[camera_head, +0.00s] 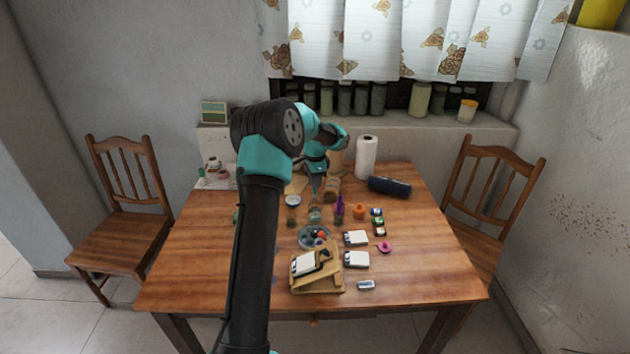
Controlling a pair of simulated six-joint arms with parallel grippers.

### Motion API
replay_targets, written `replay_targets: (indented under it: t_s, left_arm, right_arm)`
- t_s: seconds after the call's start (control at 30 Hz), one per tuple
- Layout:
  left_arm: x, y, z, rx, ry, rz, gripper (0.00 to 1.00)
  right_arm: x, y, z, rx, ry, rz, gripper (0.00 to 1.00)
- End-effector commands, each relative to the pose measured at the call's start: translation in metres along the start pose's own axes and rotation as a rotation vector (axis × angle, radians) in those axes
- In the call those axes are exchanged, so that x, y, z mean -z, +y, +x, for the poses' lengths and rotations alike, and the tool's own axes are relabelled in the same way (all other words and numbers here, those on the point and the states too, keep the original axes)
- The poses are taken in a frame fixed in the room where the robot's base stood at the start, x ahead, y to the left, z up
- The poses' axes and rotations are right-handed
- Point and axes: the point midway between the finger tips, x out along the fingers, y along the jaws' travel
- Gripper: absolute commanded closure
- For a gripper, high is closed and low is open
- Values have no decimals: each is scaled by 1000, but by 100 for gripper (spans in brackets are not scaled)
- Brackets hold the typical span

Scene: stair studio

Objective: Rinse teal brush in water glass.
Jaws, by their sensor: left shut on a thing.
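My left arm rises through the middle of the view, and its gripper (316,170) points down over the table. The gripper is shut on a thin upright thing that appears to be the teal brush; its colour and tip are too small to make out. A small clear glass (315,214), which looks like the water glass, stands on the table straight below the gripper. I cannot tell whether the brush's tip is inside the glass or just above it. My right gripper is not in view.
A palette dish (313,237) and a small wooden easel (318,273) stand in front of the glass. A purple bottle (339,210) and an orange pot (359,211) stand to its right, a jar (293,212) to its left. A paper roll (366,158) stands behind. The table's (437,270) right front is clear.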

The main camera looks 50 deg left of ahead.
Motion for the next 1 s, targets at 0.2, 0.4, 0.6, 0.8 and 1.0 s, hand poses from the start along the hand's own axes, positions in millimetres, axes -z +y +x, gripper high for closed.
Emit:
replay_targets:
  t_s: [0.2,0.4,0.6,0.8,1.0]
  left_arm:
    - [0,0,0,0,0,0,100]
    - [0,0,-10,1,0,0,100]
    - [0,0,-26,1,1,0,100]
    - [0,0,-41,1,0,0,100]
    - [0,0,-50,1,0,0,100]
  right_arm:
    - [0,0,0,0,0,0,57]
    - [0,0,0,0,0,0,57]
    - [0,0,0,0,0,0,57]
    - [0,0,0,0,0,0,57]
    - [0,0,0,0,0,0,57]
